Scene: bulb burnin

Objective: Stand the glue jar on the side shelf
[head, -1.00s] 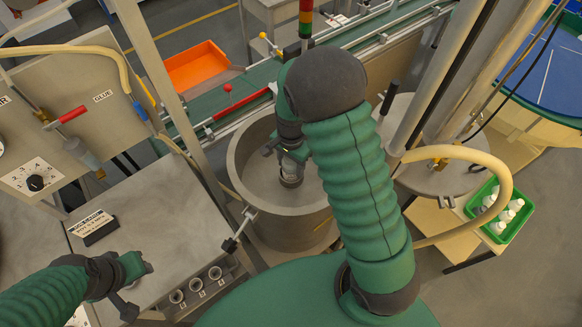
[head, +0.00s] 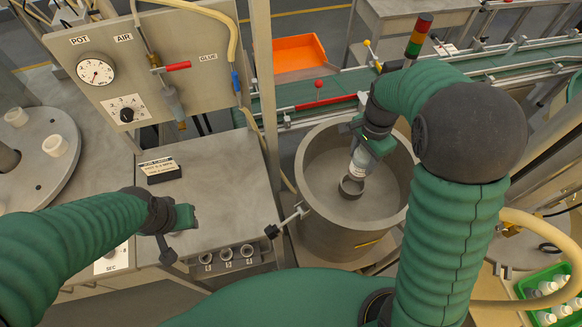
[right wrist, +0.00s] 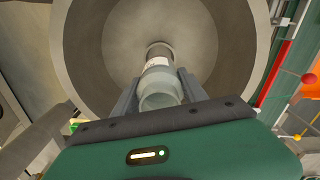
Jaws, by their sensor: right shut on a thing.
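My right gripper (head: 364,154) is shut on a pale grey jar (head: 357,170) with a white label and a dark ring at its lower end. In the head view the jar hangs tilted over the mouth of the big grey pot (head: 312,207). In the right wrist view the gripper (right wrist: 158,86) has one finger on each side of the jar (right wrist: 158,80), with the pot's round inside beyond. My left gripper (head: 174,234) is above the front of the grey bench (head: 222,185); its jaws are unclear. I cannot tell which surface is the side shelf.
A gauge panel (head: 200,55) stands at the back left. A black card holder (head: 160,170) lies on the bench, which is otherwise mostly clear. A green crate (head: 530,290) with white bottles is at the lower right. The conveyor (head: 480,62) runs behind the pot.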

